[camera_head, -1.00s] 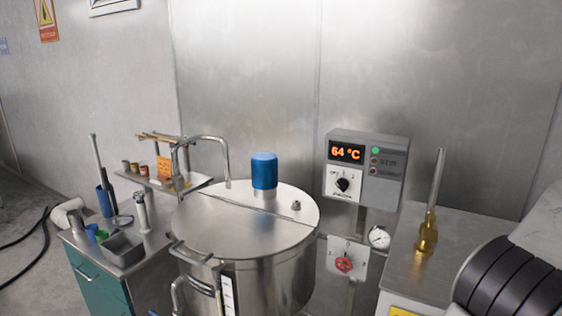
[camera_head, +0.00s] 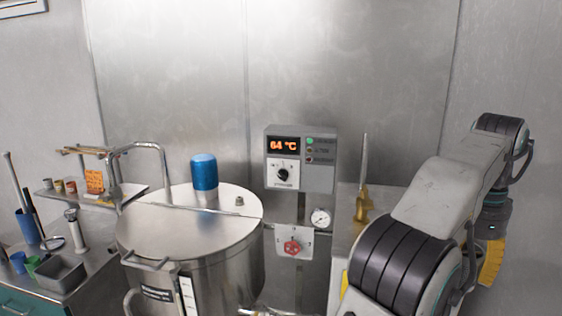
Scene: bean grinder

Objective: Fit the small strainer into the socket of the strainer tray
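I cannot make out the small strainer or the strainer tray with its socket for certain. Several small cups (camera_head: 58,186) and an orange card stand on a narrow shelf (camera_head: 122,199) at the left. A small disc-shaped item (camera_head: 53,243) and an upright metal tool (camera_head: 75,231) are on the cabinet top below; they are too small to identify. My arm fills the right side. My gripper (camera_head: 490,263) seems to be the yellow part hanging at its end, partly behind the arm. Its fingers do not show clearly, nor whether it holds anything.
A steel vat (camera_head: 190,234) with a blue cap (camera_head: 204,172) stands left of centre. A control box (camera_head: 300,158) reads 64 °C, above a gauge and red knob. A brass-based tool (camera_head: 363,196) stands on the right counter. A grey metal bin (camera_head: 60,273) sits at far left.

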